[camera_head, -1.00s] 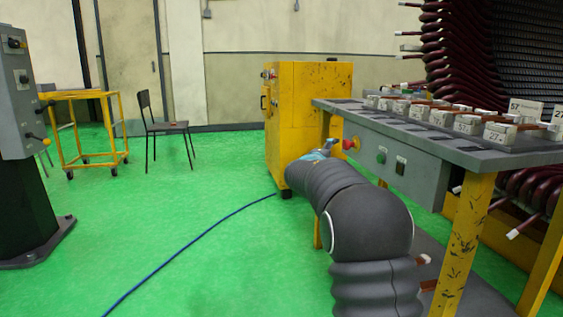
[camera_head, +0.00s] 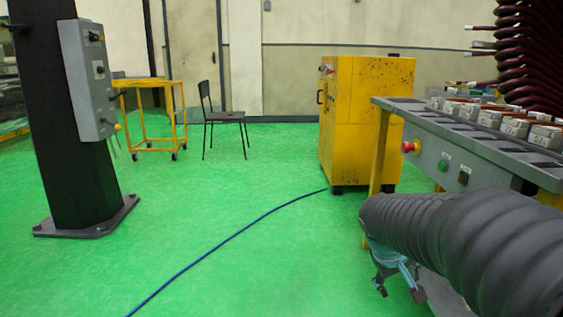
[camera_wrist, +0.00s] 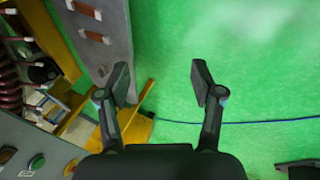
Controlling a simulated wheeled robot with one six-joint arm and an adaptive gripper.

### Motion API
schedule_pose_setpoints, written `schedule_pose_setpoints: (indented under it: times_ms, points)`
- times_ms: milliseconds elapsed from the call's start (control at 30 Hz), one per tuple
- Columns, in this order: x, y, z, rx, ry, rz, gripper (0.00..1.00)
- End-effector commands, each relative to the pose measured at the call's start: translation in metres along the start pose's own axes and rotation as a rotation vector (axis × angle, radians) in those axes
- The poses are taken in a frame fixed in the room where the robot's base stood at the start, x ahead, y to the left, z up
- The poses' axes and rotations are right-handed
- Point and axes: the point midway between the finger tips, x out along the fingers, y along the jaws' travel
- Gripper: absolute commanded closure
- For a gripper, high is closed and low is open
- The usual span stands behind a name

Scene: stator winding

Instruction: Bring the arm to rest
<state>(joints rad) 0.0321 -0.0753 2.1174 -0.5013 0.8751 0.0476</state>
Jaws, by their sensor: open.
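My arm in its ribbed dark-grey sleeve (camera_head: 500,240) reaches in from the lower right in the head view, in front of the workbench. My gripper (camera_head: 400,287) hangs below the sleeve there, over the green floor, partly cut off from clear sight. In the wrist view my gripper (camera_wrist: 160,82) is open, with its two dark fingers wide apart. I see no contact between the fingers and anything.
The workbench (camera_head: 480,150) with several white blocks stands close at right. A yellow cabinet (camera_head: 368,120) is behind it. A dark column (camera_head: 75,170), yellow cart (camera_head: 147,115) and chair (camera_head: 225,117) stand left. A blue cable (camera_head: 235,235) crosses the clear floor, also in the wrist view (camera_wrist: 240,122).

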Motion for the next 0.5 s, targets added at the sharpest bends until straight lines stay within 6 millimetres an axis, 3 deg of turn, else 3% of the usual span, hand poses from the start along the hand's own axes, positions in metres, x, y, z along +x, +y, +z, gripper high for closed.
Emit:
schedule_pose_setpoints:
  times_ms: [33, 200, 500]
  points:
    - [-0.015, -0.010, 0.017, 0.032, 0.006, -0.044, 0.33]
    - [-0.047, -0.048, 0.066, 0.130, 0.024, -0.190, 0.33]
    - [-0.100, -0.092, 0.129, 0.269, 0.112, -0.362, 0.33]
